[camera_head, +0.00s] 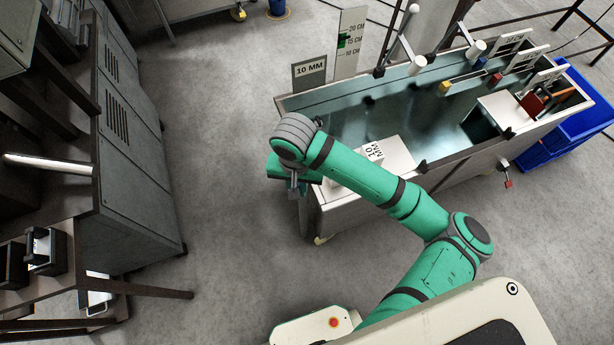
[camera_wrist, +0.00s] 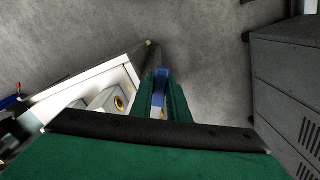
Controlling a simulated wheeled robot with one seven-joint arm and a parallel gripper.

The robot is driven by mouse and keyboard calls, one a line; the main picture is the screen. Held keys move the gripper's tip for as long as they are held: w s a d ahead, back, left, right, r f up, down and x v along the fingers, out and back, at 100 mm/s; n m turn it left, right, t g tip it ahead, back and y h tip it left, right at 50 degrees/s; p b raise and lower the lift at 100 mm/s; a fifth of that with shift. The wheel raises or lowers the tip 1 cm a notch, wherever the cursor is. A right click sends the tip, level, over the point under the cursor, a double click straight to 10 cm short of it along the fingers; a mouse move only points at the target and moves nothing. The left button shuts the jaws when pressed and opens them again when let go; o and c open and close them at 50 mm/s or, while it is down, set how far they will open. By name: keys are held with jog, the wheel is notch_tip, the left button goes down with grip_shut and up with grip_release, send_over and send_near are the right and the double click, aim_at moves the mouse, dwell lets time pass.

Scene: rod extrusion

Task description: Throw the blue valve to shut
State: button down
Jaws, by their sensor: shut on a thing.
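In the wrist view, the blue valve handle (camera_wrist: 161,80) shows as a short blue bar between the green fingers of my gripper (camera_wrist: 162,98). My gripper is shut on it, beside the end wall of the white-sided tank (camera_wrist: 95,88). The valve's body and its pipe joint are mostly hidden by the fingers. In the head view, my green arm reaches to the near left end of the tank (camera_head: 455,178). There my wrist hides the blue valve and the fingertips.
A red-handled valve (camera_head: 507,183) sticks out from the tank's near side farther right. A blue bin (camera_head: 575,128) stands at the tank's right end. Grey cabinets (camera_head: 135,150) stand at the left, with bare floor (camera_head: 225,200) between them and the tank.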

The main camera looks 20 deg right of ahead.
jog(key=shift+w+a+m, duration=0.35)
jog(key=shift+a+m, duration=0.1)
jog(key=shift+m, duration=0.55)
jog(key=shift+w+a+m, duration=0.4)
jog(key=shift+m, duration=0.6)
jog(key=shift+w+a+m, duration=0.35)
jog(key=shift+w+m, duration=0.1)
jog(key=shift+m, duration=0.55)
